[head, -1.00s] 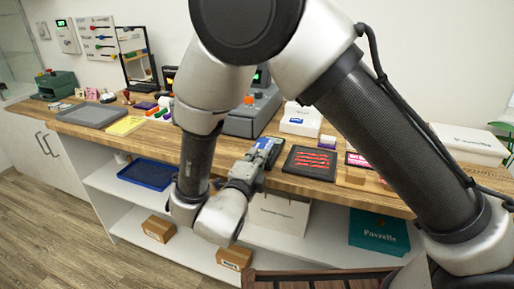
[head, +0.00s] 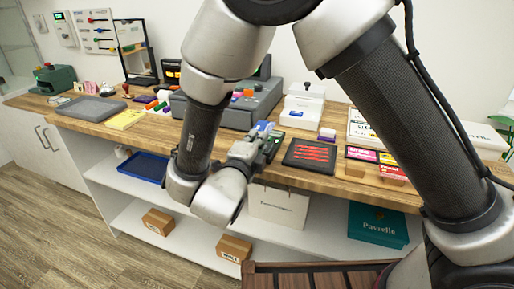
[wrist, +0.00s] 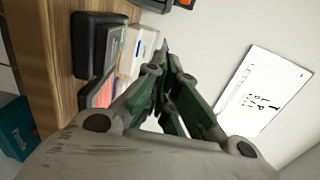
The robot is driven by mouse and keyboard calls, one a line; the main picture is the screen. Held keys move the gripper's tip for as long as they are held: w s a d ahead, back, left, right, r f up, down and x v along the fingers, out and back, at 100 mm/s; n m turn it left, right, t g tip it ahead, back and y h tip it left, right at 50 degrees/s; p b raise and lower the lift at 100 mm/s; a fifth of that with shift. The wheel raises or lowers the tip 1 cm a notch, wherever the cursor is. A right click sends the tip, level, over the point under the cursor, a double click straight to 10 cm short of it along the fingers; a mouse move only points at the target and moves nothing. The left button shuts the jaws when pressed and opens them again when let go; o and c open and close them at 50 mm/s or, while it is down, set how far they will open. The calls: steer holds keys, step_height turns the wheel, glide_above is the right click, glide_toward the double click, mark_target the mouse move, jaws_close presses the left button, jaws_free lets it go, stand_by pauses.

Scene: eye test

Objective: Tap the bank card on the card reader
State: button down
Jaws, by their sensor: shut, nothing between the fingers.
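My gripper (head: 268,140) is shut and empty over the front part of the counter, just left of a dark tray with red strips (head: 309,153). Its green fingers (wrist: 168,100) come together in the wrist view. A small blue item (head: 264,127) shows right behind the fingers; I cannot tell whether it is the card reader. Small pink and yellow cards (head: 361,153) stand in wooden holders right of the tray. I cannot make out which thing is the bank card. The gripper and forearm hide part of the counter.
A grey till (head: 250,107) stands behind the gripper, with a white box (head: 302,108) to its right. A small purple-topped block (head: 327,134) is behind the dark tray. A grey tray (head: 92,108) and a yellow pad (head: 126,119) lie left. A blue tray (head: 143,167) is on the shelf below.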

steer(key=s+d+r, duration=0.1)
steer(key=s+d, duration=0.1)
steer(key=s, duration=0.5)
steer(key=s+d+r, duration=0.2)
steer(key=s, duration=0.5)
steer(key=shift+s+r, duration=0.2)
steer(key=shift+d, duration=0.1)
